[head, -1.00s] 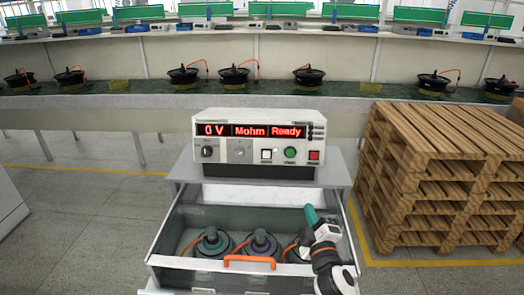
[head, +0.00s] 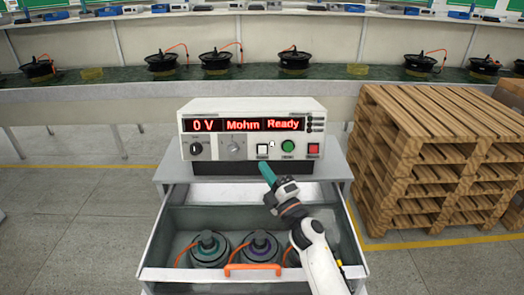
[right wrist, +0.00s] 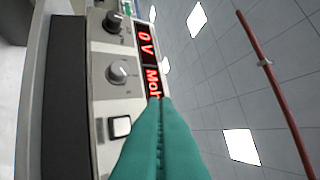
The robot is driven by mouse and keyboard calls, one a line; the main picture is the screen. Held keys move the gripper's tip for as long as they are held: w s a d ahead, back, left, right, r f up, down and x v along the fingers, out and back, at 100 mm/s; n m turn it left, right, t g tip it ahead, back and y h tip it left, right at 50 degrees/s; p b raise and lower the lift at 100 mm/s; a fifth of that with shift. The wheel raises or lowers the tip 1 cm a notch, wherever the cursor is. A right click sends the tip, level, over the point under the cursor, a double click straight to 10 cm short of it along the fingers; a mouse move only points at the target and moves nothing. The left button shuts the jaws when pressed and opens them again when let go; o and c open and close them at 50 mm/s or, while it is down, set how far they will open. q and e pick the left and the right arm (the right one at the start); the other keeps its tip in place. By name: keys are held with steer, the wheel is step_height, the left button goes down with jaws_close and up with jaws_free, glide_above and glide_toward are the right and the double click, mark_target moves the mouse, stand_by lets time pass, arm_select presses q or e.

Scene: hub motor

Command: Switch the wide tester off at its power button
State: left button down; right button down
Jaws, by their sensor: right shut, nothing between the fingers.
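The wide tester (head: 252,112) is a white box on top of a grey cabinet, and its red display is lit and reads "0 V", "Mohm" and "Ready". Its front has two knobs, a white square button (head: 262,150), a round green button (head: 288,147) and a red button (head: 313,149). My right gripper (head: 266,168) has teal fingers, shut and empty, just below the white button in the head view. In the right wrist view the fingers (right wrist: 160,130) point at the panel, beside the white button (right wrist: 120,127). Whether they touch the panel I cannot tell. My left gripper is not in view.
Below the tester an open drawer (head: 152,250) with an orange handle holds several round motors. A stack of wooden pallets (head: 430,160) stands close on the right. Behind runs a long bench (head: 80,93) with black motors. The floor at left is clear.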

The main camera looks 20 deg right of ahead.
steer(key=b, duration=0.4)
glide_toward(262, 149)
steer(key=w+a+r, duration=0.3)
steer(key=shift+w+d+b, duration=0.15)
steer(key=shift+w+b, duration=0.6)
steer(key=shift+w, duration=0.05)
steer(key=shift+r, duration=0.1)
stand_by(0.4)
stand_by(0.5)
steer(key=shift+w+d+b, duration=0.1)
steer(key=shift+w+b, duration=0.25)
steer(key=shift+w, duration=0.05)
